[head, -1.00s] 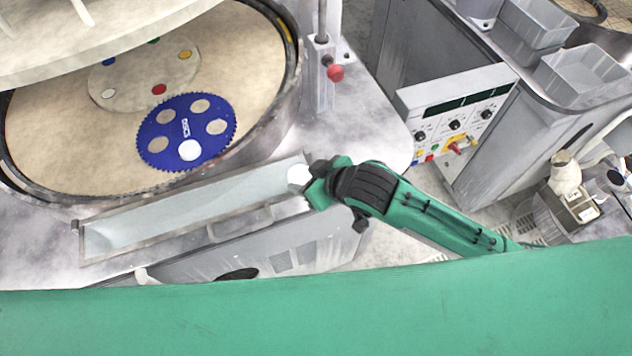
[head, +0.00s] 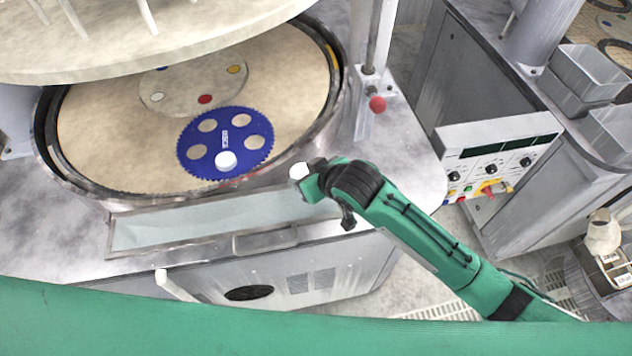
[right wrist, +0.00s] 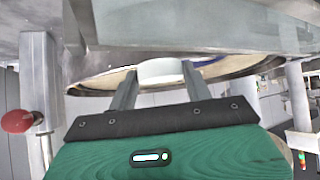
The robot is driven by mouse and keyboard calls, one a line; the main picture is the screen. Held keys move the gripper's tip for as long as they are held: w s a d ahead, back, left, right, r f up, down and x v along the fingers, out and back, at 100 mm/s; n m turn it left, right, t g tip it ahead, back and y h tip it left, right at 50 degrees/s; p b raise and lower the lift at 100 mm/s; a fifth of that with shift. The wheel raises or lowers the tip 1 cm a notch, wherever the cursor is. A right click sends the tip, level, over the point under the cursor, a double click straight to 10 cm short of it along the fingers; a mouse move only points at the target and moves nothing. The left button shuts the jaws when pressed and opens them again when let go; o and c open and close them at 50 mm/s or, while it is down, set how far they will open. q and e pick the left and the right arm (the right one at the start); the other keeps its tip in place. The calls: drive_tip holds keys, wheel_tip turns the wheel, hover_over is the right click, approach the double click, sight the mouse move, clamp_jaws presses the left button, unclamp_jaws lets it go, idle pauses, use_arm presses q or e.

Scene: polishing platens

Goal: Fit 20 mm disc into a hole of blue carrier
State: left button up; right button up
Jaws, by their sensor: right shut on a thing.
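The blue carrier (head: 223,139) is a toothed disc lying on the beige platen in the head view. Several of its round holes show beige platen. A white disc (head: 226,160) is at its front hole; I cannot tell whether it sits flush. My right gripper (head: 304,171) is shut on another white disc (head: 299,170), held to the right of the carrier and apart from it, near the platen's front rim. In the right wrist view this held disc (right wrist: 160,72) shows between the two fingertips (right wrist: 160,78). My left gripper is not in view.
The beige platen (head: 100,150) has a raised dark rim. A metal trough (head: 170,240) lies along the front. A post with a red knob (head: 377,104) stands right of the platen. A large upper plate (head: 150,40) overhangs the back. A control panel (head: 490,165) is at right.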

drive_tip(key=w+a+b, duration=0.3)
drive_tip(key=w+a, duration=1)
drive_tip(key=w, duration=0.1)
drive_tip(key=shift+a, duration=0.25)
drive_tip(key=b+x, duration=0.2)
drive_tip(key=x, duration=0.1)
drive_tip(key=b+x, duration=0.2)
drive_tip(key=shift+s+d+f, duration=0.2)
drive_tip(key=shift+s+f, duration=0.05)
drive_tip(key=shift+f, duration=0.1)
drive_tip(key=shift+f+b, duration=0.3)
drive_tip(key=shift+f, duration=0.95)
drive_tip(key=shift+f, duration=0.4)
drive_tip(key=o, duration=0.9)
drive_tip(key=shift+s+d, duration=0.1)
drive_tip(key=shift+o, duration=0.3)
drive_tip(key=shift+f, duration=0.1)
